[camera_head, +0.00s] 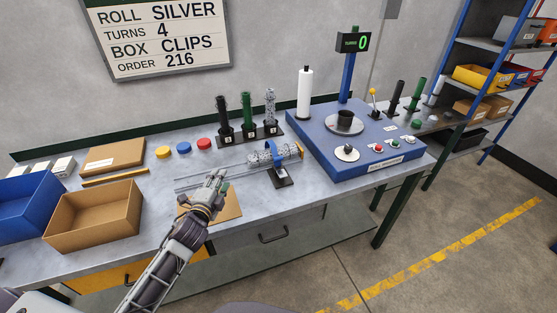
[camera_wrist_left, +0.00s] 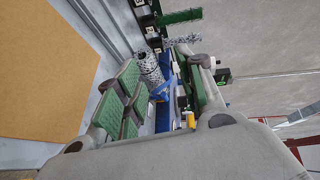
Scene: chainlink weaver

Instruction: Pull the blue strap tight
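A silver mesh roll (camera_head: 262,157) lies sideways on a small black stand (camera_head: 283,181) at the middle of the bench. The blue strap (camera_head: 278,160) shows as a narrow band by the roll; its free end is hard to make out. In the left wrist view a blue strip (camera_wrist_left: 160,88) shows beyond the fingers, near the mesh roll (camera_wrist_left: 150,68). My left gripper (camera_head: 220,178) is to the left and front of the roll, apart from it. Its green-padded fingers (camera_wrist_left: 160,98) stand apart with nothing between them. My right gripper is not in view.
Thin rods (camera_head: 205,178) lie left of the roll. A blue machine (camera_head: 330,160) with knobs stands to the right. An upright rack of rolls (camera_head: 247,130) is behind. A cardboard sheet (camera_head: 228,207) lies under the gripper. An open brown box (camera_head: 95,215) is at left.

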